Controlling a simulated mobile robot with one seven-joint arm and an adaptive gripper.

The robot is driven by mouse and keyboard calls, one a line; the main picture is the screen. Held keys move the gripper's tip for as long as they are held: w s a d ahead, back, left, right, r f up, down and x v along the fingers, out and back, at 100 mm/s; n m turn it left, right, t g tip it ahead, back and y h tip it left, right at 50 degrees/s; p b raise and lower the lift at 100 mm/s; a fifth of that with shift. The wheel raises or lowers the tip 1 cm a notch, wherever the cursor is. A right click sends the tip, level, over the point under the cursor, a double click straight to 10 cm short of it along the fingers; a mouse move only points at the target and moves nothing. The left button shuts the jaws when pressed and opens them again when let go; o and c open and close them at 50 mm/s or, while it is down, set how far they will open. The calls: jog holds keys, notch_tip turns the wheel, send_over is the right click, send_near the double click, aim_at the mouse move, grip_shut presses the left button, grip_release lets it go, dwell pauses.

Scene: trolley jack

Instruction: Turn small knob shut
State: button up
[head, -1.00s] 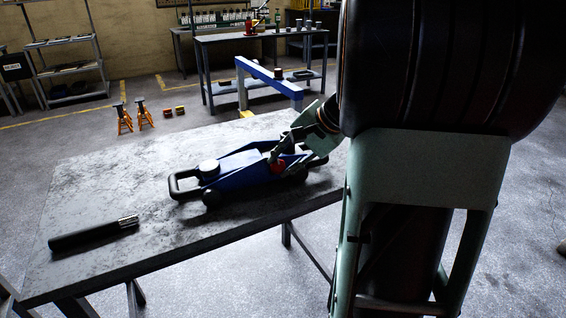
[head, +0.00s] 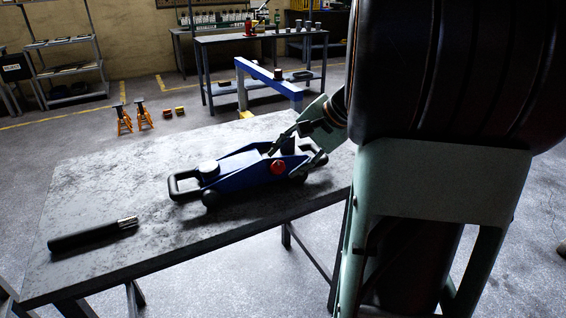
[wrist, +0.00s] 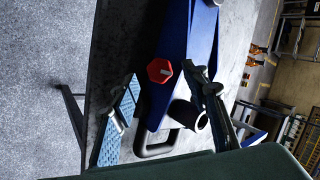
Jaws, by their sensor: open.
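The blue trolley jack (head: 238,170) lies on the grey workbench. A red knob (head: 278,167) sits on its near side, toward the right end. In the wrist view the red knob (wrist: 159,71) is a six-sided cap with a pale mark. My gripper (head: 291,152) is at the jack's right end, beside the knob and not on it. In the wrist view my gripper (wrist: 166,78) is open, with a blue ribbed pad left of the jack and a dark finger over its right side. Nothing is held. I cannot tell whether the dark finger touches the jack.
The workbench (head: 100,180) has bare room left of the jack. A black handle bar (head: 92,236) lies at its front left. Orange jack stands (head: 134,118) stand on the floor behind. A blue crane frame (head: 268,80) and another bench (head: 262,42) are farther back.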

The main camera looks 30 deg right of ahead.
jog(key=v, duration=0.9)
jog(key=shift+s+r, duration=0.25)
jog(key=shift+r, duration=0.05)
jog(key=shift+d, duration=0.15)
